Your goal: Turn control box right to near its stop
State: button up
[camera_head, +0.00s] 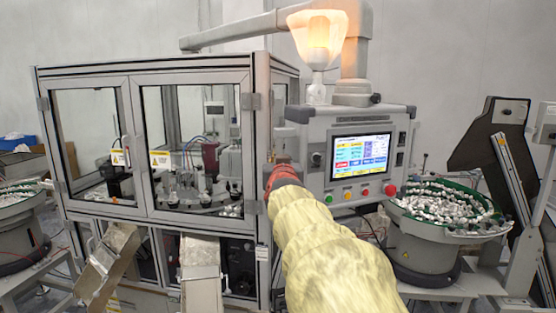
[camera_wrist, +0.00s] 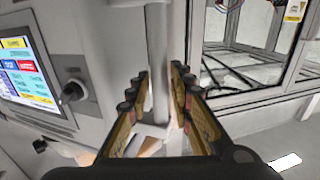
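The control box (camera_head: 312,125) is a light grey cabinet with a lit touchscreen (camera_head: 361,157), a round dark knob (camera_head: 317,159) and coloured buttons below, on an overhead arm. It faces the front in the head view. Its screen (camera_wrist: 22,75) and knob (camera_wrist: 73,91) show at the left of the wrist view. My gripper (camera_wrist: 160,85) reaches to the box's left side. Its two fingers stand apart, with a vertical grey bar (camera_wrist: 157,45) between them. I cannot tell whether they touch the bar. In the head view the fingers are hidden by my arm.
A glazed machine enclosure (camera_head: 150,78) stands close left of the box. A green-rimmed bowl feeder (camera_head: 425,231) full of small parts is below right. A lit lamp (camera_head: 318,40) stands above the box. A dark tilted panel (camera_head: 503,150) is at far right.

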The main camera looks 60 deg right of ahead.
jog(key=v, duration=1)
jog(key=shift+s+a, duration=0.25)
jog(key=shift+a, duration=0.05)
jog(key=w+a+f+n+g+y, duration=0.1)
jog(key=a+f+y, duration=0.3)
jog(key=a+f, duration=0.45)
jog(key=w+a+f+n+y, duration=0.15)
jog(key=a+f+y, duration=0.35)
jog(key=f, duration=0.6)
jog(key=s+a+f+n+g+y+b, duration=0.1)
jog(key=s+a+f+n, duration=0.1)
jog(key=a+f, duration=0.3)
jog(key=s+a+f+n+g+y, duration=0.1)
jog(key=s+a+f+n+y, duration=0.1)
jog(key=a, duration=1)
jog(key=s+a+f+n+g+y+b, duration=0.1)
jog(key=s+a+f+n, duration=0.3)
jog(key=a+f, duration=0.4)
jog(key=shift+s+a+g+y+b, duration=0.35)
jog(key=shift+s+g+y, duration=0.15)
jog(key=shift+g+y, duration=0.15)
